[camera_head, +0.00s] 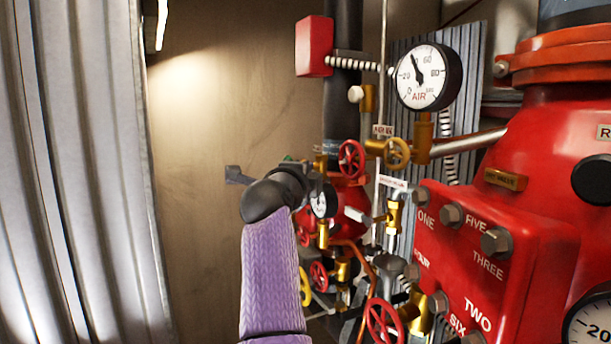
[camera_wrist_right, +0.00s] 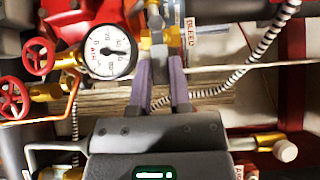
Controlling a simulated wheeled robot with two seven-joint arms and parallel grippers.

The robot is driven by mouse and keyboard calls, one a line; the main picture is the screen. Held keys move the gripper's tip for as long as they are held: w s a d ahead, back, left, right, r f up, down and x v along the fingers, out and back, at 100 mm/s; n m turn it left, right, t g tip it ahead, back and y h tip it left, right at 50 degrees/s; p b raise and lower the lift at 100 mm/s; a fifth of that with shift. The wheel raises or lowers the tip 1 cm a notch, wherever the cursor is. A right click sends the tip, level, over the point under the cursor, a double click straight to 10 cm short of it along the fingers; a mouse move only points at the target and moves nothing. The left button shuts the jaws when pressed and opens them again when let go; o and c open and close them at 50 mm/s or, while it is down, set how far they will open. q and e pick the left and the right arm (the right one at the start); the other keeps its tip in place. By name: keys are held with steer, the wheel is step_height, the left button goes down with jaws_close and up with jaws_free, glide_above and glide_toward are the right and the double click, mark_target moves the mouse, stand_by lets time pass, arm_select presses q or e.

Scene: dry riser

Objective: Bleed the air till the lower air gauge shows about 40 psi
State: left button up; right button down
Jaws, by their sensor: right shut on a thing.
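The lower air gauge (camera_head: 322,203) is small and partly hidden behind my right wrist in the head view. In the right wrist view this round white dial (camera_wrist_right: 108,52) lies turned on its side, its needle pointing roughly right, toward the dial's top; the exact reading is too small to tell. In the head view my right gripper (camera_head: 316,174) mostly hides that fitting. My left gripper is not in view.
A larger upper air gauge (camera_head: 422,77) reads about 40. Red handwheels (camera_head: 351,158) and a yellow handwheel (camera_head: 397,152) crowd the pipes. A big red valve body (camera_head: 560,150) fills the right. A corrugated metal panel (camera_head: 75,180) stands left; space before the tan wall (camera_head: 215,130) is clear.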

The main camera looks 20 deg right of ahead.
steer(key=shift+w+f+m+t+h+b, duration=0.1)
steer(key=shift+f+m+t+h+b, duration=0.3)
steer(key=shift+m+h+b, duration=0.65)
steer(key=shift+w+f+m+t+h+b, duration=0.2)
steer(key=shift+f+m+t+b, duration=0.4)
steer(key=shift+b, duration=1)
steer(key=shift+w+f+m+t+h+b, duration=0.1)
steer(key=shift+f+m+h+b, duration=0.25)
steer(key=shift+m+h+b, duration=0.6)
steer(key=shift+b, duration=0.35)
steer(key=c, duration=0.6)
jaws_free()
steer(key=shift+o, duration=0.2)
steer(key=b+v, duration=0.5)
steer(key=v, duration=0.5)
steer(key=shift+s+r, duration=0.1)
steer(key=shift+r, duration=0.05)
